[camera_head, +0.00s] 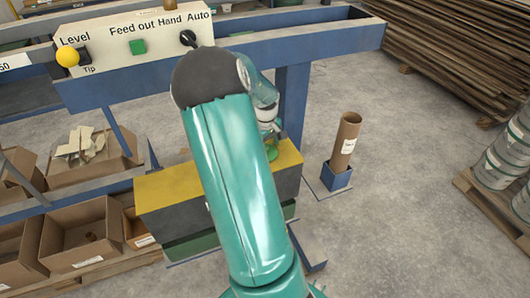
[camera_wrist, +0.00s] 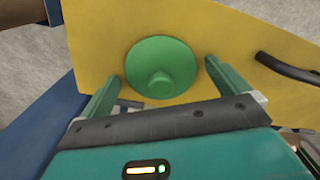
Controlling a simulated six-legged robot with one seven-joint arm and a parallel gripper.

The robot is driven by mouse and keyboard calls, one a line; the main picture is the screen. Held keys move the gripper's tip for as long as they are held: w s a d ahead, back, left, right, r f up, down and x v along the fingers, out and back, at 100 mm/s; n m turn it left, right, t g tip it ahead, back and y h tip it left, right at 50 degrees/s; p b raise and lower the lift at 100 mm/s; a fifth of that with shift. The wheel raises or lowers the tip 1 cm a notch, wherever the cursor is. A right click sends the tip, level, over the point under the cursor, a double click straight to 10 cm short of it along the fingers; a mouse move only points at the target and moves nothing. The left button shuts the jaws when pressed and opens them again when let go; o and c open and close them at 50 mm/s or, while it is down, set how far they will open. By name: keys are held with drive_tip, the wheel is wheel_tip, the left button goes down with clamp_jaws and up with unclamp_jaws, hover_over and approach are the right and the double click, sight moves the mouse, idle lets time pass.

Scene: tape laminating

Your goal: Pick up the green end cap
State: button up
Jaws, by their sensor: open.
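In the head view a bit of green, likely the cap (camera_head: 272,152), shows beside my arm on the yellow-topped block (camera_head: 165,188). My arm hides most of that area and my gripper there.
A blue-framed machine with a control panel (camera_head: 135,35) stands behind. A brown tube (camera_head: 345,140) stands in a blue holder (camera_head: 336,177) to the right. Cardboard boxes (camera_head: 80,240) sit at the left. A black bent handle (camera_wrist: 285,68) is right of the cap. Open floor lies at the right.

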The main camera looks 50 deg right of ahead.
drive_tip(key=shift+c, duration=0.4)
drive_tip(key=c, duration=0.8)
drive_tip(key=shift+c, duration=0.2)
